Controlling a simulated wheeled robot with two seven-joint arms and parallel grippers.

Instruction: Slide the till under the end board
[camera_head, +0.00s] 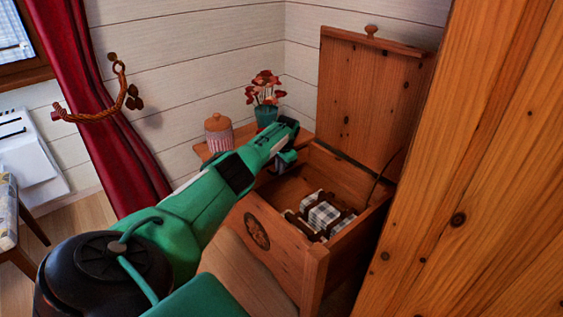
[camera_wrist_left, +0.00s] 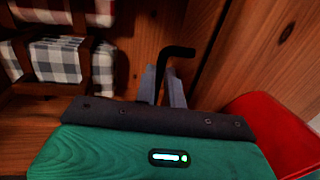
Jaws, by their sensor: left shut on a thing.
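The wooden chest (camera_head: 285,250) stands open, with its lid (camera_head: 372,95) raised against the wall side. Inside are folded checked cloths (camera_head: 322,212) in dark wooden holders. My left gripper (camera_head: 284,163) is at the chest's left end, by the rim. In the left wrist view its fingers (camera_wrist_left: 162,88) are shut on a black bent handle (camera_wrist_left: 178,51), close to a wooden board (camera_wrist_left: 150,30). I cannot tell which part is the till, nor whether the handle belongs to it. My arm hides part of the chest's left end. My right gripper is not in view.
A small shelf (camera_head: 213,151) behind the chest holds a striped jar (camera_head: 218,134) and a teal flower vase (camera_head: 266,116). A large wooden panel (camera_head: 465,190) fills the right side. A red curtain (camera_head: 105,110) hangs at the left. A red thing (camera_wrist_left: 275,130) shows beside the gripper.

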